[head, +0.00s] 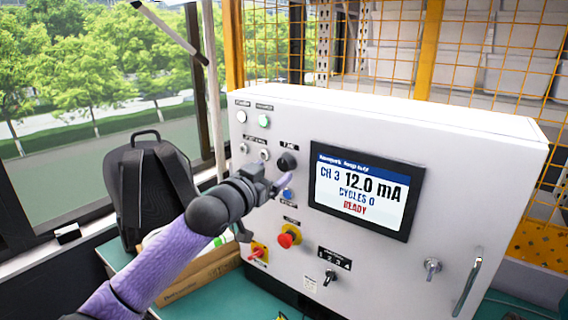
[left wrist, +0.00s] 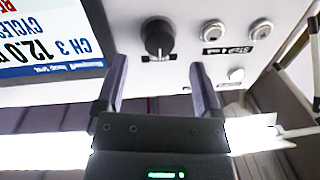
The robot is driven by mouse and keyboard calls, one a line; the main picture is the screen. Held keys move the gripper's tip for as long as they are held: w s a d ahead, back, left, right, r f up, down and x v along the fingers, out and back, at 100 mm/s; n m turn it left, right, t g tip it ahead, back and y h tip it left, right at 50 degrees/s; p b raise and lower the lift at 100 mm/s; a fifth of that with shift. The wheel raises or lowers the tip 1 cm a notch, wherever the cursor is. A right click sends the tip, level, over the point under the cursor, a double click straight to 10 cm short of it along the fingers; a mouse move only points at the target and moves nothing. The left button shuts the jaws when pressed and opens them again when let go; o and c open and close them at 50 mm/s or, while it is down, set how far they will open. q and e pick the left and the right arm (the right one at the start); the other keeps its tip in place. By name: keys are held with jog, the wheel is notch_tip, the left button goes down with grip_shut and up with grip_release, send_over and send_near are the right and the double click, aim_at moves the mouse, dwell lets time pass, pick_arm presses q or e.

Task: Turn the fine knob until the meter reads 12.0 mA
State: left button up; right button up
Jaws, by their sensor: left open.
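The fine knob (head: 287,161) is a black round knob on the white panel, left of the meter. It shows in the left wrist view (left wrist: 159,38), upside down, beyond my fingertips. The meter (head: 366,190) is a dark-framed screen reading CH 3, 12.0 mA, CYCLES 0, READY; part of it shows in the left wrist view (left wrist: 45,40). My left gripper (head: 282,184) is open in front of the panel, just below the knob in the head view. In the left wrist view its two fingers (left wrist: 160,82) are apart with nothing between them. My right gripper is not in view.
The white cabinet (head: 480,150) carries a red stop button (head: 289,236), a blue button (head: 287,195), a selector switch (head: 329,277) and a metal handle (head: 467,288). A black backpack (head: 150,185) and a cardboard box (head: 200,272) stand to the left. Yellow mesh is behind.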

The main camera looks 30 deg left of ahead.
aim_at(283, 165)
pick_arm(q)
jog(key=shift+w, duration=1.95)
jog(key=shift+c, duration=0.2)
grip_shut()
